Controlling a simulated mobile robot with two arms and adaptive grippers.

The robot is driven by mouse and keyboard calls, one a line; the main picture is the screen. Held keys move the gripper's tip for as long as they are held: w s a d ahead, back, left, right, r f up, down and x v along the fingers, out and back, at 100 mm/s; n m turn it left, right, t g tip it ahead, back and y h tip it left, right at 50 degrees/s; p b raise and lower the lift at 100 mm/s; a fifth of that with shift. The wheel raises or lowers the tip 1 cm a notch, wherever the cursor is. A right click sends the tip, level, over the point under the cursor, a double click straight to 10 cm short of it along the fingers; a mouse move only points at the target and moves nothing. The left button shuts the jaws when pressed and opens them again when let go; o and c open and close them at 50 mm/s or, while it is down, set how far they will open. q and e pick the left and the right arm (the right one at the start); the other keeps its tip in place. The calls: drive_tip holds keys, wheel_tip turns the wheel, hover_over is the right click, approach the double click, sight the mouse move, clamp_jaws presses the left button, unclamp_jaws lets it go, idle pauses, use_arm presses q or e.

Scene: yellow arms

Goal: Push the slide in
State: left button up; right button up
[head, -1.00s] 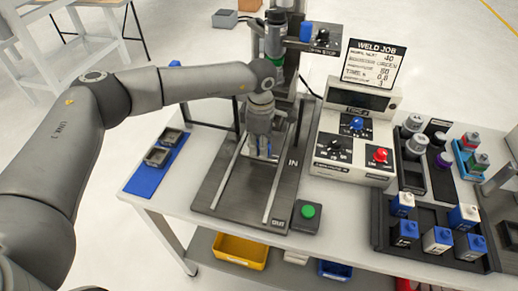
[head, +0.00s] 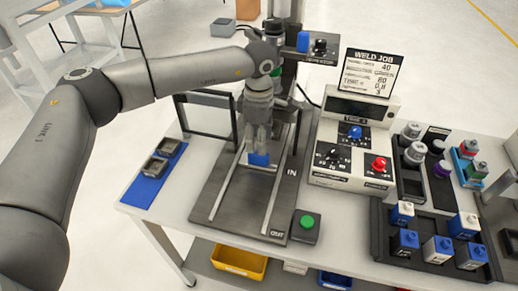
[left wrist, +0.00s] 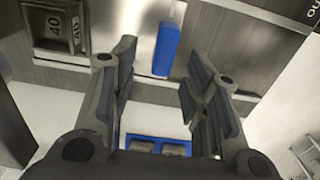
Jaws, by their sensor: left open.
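The slide (head: 266,169) is a light plate with an upright blue handle (head: 259,159). It sits between the two pale rails of the dark base, level with the IN mark and well away from the OUT mark. My left gripper (head: 259,147) is open and points down just above the handle, its fingers hiding part of the slide. In the left wrist view the blue handle (left wrist: 167,48) lies between the open fingertips, with a visible gap on both sides. I cannot tell whether any finger touches it. My right gripper is not in view.
The welder control box (head: 352,145) stands right of the base, and a green button (head: 306,222) sits by the OUT corner. A blue mat (head: 143,191) with two grey trays lies left. A dark rack (head: 388,250) with several blue and white blocks stands at right.

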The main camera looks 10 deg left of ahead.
use_arm(q)
wheel_tip(320, 180, up, 6)
drive_tip(key=shift+r, duration=0.15)
idle(1.3)
